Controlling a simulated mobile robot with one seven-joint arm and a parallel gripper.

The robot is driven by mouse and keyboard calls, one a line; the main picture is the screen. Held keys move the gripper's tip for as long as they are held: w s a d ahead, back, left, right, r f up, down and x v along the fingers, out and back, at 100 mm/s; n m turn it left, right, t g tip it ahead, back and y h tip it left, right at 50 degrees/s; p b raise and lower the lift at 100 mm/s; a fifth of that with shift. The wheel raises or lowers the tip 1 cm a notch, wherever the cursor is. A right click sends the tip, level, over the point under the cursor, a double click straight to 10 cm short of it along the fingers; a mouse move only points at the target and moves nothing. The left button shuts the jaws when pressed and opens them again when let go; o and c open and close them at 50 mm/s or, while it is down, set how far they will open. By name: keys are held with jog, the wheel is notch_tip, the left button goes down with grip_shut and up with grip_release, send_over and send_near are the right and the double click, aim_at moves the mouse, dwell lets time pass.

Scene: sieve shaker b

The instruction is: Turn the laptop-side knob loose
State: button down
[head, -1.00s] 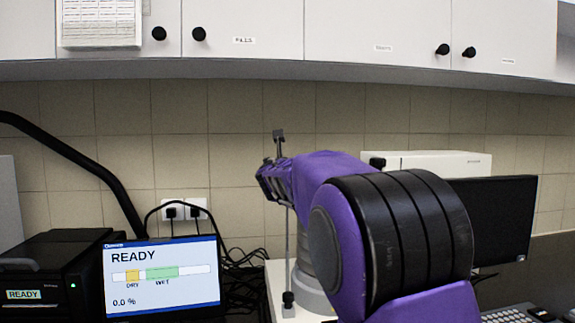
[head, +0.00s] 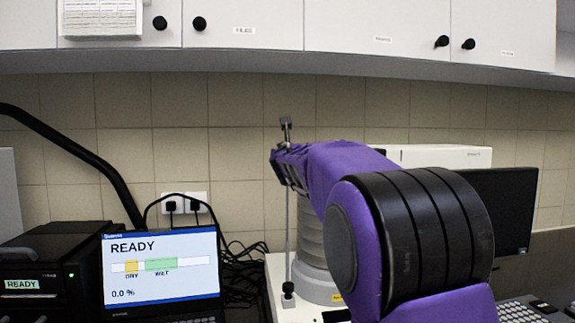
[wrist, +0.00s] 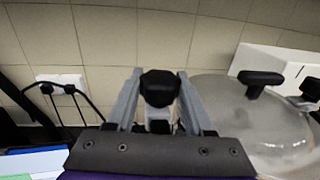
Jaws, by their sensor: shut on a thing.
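My gripper (wrist: 158,105) is shut on a black knob (wrist: 160,88), the laptop-side knob, which sits between its two grey fingers in the wrist view. In the head view my gripper (head: 281,160) is at the upper end of a thin upright rod (head: 288,225) on the laptop side of the sieve stack (head: 314,245). A small grey piece stands up above the gripper there. My purple arm hides most of the stack and its right side. The stack's clear round lid (wrist: 250,125) shows at the right of the wrist view.
The laptop (head: 162,265) at left reads READY and 0.0 %. A black device (head: 45,270) stands left of it. Another black knob (wrist: 260,80) stands over the lid. Cables, a white box (head: 440,156), a dark monitor (head: 500,215) and overhead cabinets (head: 375,25) surround the stack.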

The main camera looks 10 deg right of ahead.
jog(key=shift+d+f+n+y+b, duration=0.15)
jog(key=shift+n+y+b, duration=0.35)
jog(key=shift+y+b, duration=0.5)
jog(key=shift+n+y+b, duration=0.35)
jog(key=shift+n+y, duration=0.05)
jog(key=shift+y, duration=0.1)
jog(key=shift+r, duration=0.2)
jog(key=shift+c, duration=1.4)
grip_release()
jog(key=shift+s, duration=0.15)
